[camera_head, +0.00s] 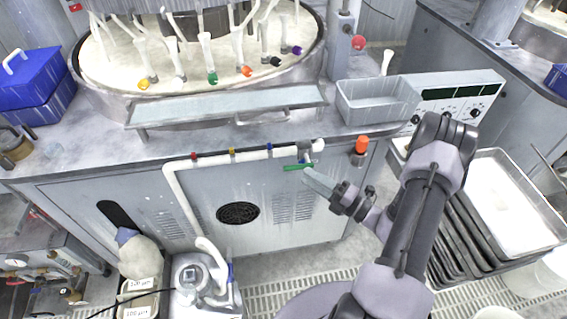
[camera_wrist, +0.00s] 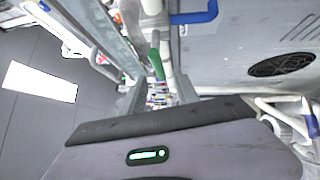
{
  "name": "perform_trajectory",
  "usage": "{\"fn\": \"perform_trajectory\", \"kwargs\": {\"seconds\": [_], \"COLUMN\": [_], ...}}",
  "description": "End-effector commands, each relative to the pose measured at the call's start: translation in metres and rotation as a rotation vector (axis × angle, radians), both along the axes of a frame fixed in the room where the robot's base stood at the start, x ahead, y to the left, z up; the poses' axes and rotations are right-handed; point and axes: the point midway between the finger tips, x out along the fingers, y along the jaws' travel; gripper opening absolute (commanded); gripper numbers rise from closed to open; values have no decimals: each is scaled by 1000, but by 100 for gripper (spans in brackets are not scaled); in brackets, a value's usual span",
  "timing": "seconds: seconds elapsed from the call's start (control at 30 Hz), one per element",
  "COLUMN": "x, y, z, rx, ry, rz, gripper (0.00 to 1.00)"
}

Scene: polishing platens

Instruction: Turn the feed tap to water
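The feed tap (camera_head: 304,154) is at the right end of a white pipe on the front of the polishing cabinet. Its green lever (camera_head: 297,167) lies roughly level, pointing left. The pipe (camera_head: 215,158) carries red, yellow and blue bands. My gripper (camera_head: 310,178) is just below and right of the lever, with no clear contact visible. In the wrist view the green lever (camera_wrist: 155,60) hangs ahead of my gripper (camera_wrist: 160,92), whose fingers stand apart with a gap between them. Nothing is seen held. Any lettering on the tap is too small to read.
An orange-red knob (camera_head: 361,145) sits right of the tap on the cabinet front. A grey tray (camera_head: 376,103) and control panel (camera_head: 455,98) stand above. Stacked metal trays (camera_head: 512,205) stand at the right. A white-hosed unit (camera_head: 203,280) stands on the floor at left.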

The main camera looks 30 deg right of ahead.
Motion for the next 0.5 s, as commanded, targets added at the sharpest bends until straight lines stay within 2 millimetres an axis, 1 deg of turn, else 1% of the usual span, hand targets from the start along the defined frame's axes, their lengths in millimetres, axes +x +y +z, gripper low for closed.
{"fn": "perform_trajectory", "kwargs": {"seconds": [0.03, 0.2, 0.33, 0.5], "x": [11, 47, 66, 77], "y": [9, 29, 39, 45], "z": [0, 6, 9, 12], "rx": [-1, -2, -2, -1], "ry": [-1, 0, -1, 0], "rz": [6, 6, 4, 3], "gripper": [37, 37, 37, 37]}}
